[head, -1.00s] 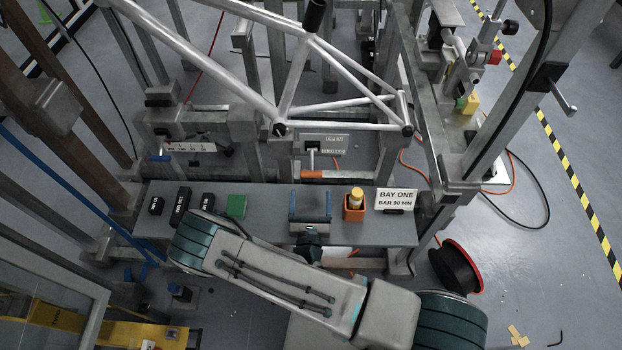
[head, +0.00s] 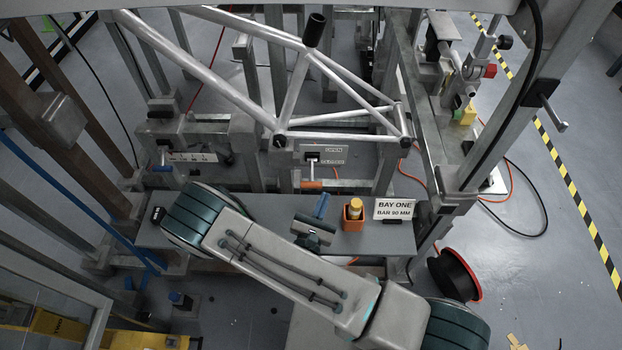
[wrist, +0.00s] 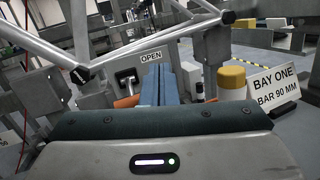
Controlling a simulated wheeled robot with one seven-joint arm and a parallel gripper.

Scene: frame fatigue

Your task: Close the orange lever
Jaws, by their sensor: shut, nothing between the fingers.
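The orange lever (head: 311,184) hangs from a small grey plate (head: 322,154) on the frame, its orange grip at the bottom of a short stem. In the wrist view, the orange grip (wrist: 126,101) shows just left of my fingers, below a label reading OPEN (wrist: 151,57). My gripper (head: 321,205) is shut and empty, its blue fingers together, over the grey bench in front of the lever and slightly right of it. The fingers (wrist: 158,84) point toward the plate in the wrist view. They appear apart from the lever; the exact gap is unclear.
An orange holder with a yellow-capped bottle (head: 354,211) stands right of my gripper, beside the BAY ONE sign (head: 394,209). Silver frame tubes (head: 340,137) cross above the lever. A blue-handled lever (head: 161,168) is at left. My arm covers much of the bench (head: 275,207).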

